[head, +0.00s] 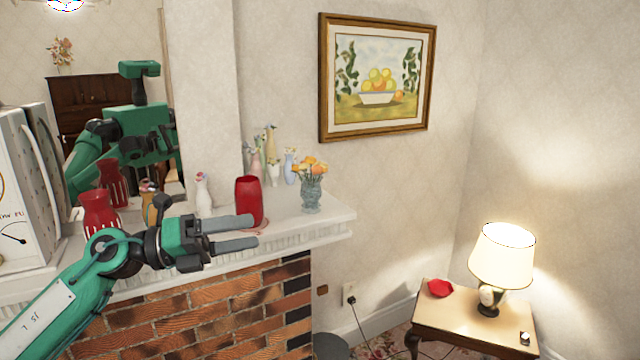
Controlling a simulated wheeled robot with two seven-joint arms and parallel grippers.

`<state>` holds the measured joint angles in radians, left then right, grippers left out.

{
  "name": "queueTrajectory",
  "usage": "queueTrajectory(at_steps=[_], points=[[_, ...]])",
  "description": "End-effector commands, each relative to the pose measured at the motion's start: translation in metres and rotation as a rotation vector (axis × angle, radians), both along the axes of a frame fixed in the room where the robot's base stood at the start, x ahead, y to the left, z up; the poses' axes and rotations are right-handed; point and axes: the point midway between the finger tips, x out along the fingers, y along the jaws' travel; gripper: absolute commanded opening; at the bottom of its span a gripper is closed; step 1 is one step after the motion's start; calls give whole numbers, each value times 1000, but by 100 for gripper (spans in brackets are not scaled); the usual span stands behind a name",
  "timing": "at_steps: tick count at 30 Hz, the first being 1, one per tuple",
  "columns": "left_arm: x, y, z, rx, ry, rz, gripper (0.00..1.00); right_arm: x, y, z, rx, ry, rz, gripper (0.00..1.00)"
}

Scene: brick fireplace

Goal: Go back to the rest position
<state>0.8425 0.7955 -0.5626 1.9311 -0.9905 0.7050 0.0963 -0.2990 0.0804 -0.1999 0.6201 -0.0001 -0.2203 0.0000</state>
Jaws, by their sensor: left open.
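My left gripper (236,233) is open in front of the mantel's edge, its two grey fingers pointing right. The arm comes in from the lower left. A red vase (249,203) stands upright on the mantel (325,217), just behind the fingers in the picture. The fingertips overlap the vase's lower part in view, and I cannot tell whether they touch it. Nothing shows clearly held between the fingers. My right gripper is not in view.
A red and white vase (98,214), a white vase (203,194) and a glass vase of orange flowers (311,192) stand on the mantel. A white clock-like object (22,190) is at left. A side table (455,318) with a lit lamp (502,256) stands lower right.

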Motion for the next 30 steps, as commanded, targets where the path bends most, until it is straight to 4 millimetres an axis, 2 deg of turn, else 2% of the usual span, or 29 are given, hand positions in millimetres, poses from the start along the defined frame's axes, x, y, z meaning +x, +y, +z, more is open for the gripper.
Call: queueTrajectory(at_steps=[1, 5, 10, 14, 17, 19, 23, 26, 29, 30], points=[[-3, -8, -5, -104, 47, 9, 79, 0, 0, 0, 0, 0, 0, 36], [-3, -12, -10, -363, 171, 76, 79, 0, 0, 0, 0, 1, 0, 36], [3, 3, -33, -676, 378, 216, 79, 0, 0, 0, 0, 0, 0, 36], [8, 24, -67, -887, 563, 362, 79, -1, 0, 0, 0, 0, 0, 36], [8, 43, -104, -1027, 719, 495, 79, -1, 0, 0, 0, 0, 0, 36], [5, 56, -135, -1112, 834, 598, 79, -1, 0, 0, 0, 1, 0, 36], [-13, 79, -200, -1242, 1059, 808, 79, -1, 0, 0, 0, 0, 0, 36], [-39, 92, -254, -1313, 1238, 984, 79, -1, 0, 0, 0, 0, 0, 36], [-75, 101, -307, -1353, 1424, 1168, 79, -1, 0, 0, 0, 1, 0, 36], [-92, 104, -328, -1361, 1500, 1244, 79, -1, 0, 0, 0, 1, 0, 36]])
